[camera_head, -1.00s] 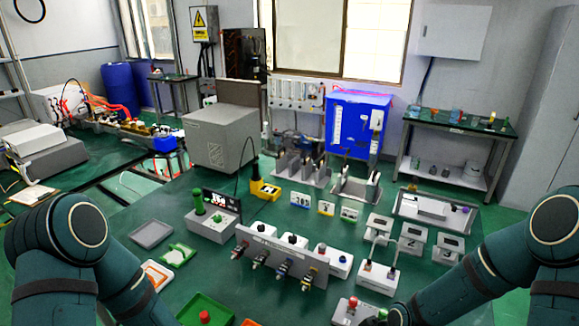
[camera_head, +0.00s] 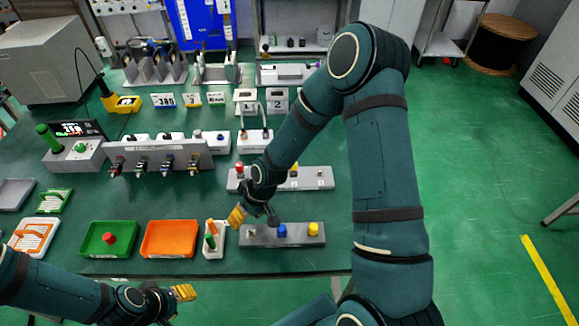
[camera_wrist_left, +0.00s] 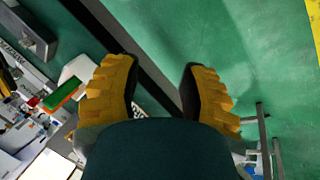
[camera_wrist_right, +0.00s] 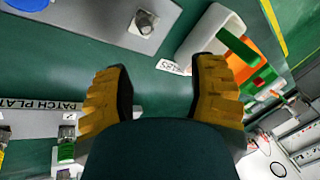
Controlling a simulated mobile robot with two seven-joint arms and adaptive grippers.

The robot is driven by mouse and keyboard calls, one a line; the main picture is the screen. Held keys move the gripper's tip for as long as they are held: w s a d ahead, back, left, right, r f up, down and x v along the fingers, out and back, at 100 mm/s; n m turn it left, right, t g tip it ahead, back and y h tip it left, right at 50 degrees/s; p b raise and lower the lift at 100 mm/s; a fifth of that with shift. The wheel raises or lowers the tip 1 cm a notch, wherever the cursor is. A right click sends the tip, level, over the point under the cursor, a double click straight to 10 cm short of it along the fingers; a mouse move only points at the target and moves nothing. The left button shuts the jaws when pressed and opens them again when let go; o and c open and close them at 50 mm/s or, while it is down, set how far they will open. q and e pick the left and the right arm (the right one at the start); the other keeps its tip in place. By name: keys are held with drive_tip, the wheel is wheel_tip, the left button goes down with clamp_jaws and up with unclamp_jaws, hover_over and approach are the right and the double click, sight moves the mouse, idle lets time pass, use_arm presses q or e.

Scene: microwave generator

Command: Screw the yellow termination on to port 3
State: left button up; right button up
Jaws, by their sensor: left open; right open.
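A yellow cap-shaped piece (camera_head: 313,229), likely the yellow termination, stands at the right end of a grey holder (camera_head: 262,241) near the table's front edge. A blue cap (camera_head: 281,231) is left of it. A grey panel (camera_head: 140,160) carries a row of connectors; I cannot read which is port 3. My right gripper (camera_head: 238,214) is open and empty above the holder's left end, left of the yellow piece. It also shows in the right wrist view (camera_wrist_right: 163,80). My left gripper (camera_head: 183,293) is open and empty in front of the table edge.
A patch plate (camera_head: 318,179) with coloured caps lies behind the holder, partly hidden by my right arm. A small white rack (camera_head: 214,250), an orange tray (camera_head: 170,226) and a green tray (camera_head: 85,250) line the front left. Open floor (camera_head: 480,180) lies to the right.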

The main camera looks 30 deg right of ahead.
drive_tip(key=w+d+r+n+h+b, duration=0.2)
drive_tip(key=w+d+r+n+b, duration=0.15)
drive_tip(key=w+d, duration=0.7)
wheel_tip(320, 180, up, 7)
drive_tip(key=n+g+h+b, duration=0.1)
drive_tip(key=n+g+h, duration=0.1)
hover_over(294, 168)
drive_tip(key=w, duration=0.1)
drive_tip(key=f, duration=0.4)
drive_tip(key=f+b, duration=0.1)
drive_tip(key=f, duration=0.4)
drive_tip(key=f+b, duration=0.1)
drive_tip(key=f, duration=0.3)
drive_tip(key=shift+d+f, duration=0.3)
drive_tip(key=shift+f, duration=0.05)
drive_tip(key=shift+o, duration=0.2)
clamp_jaws()
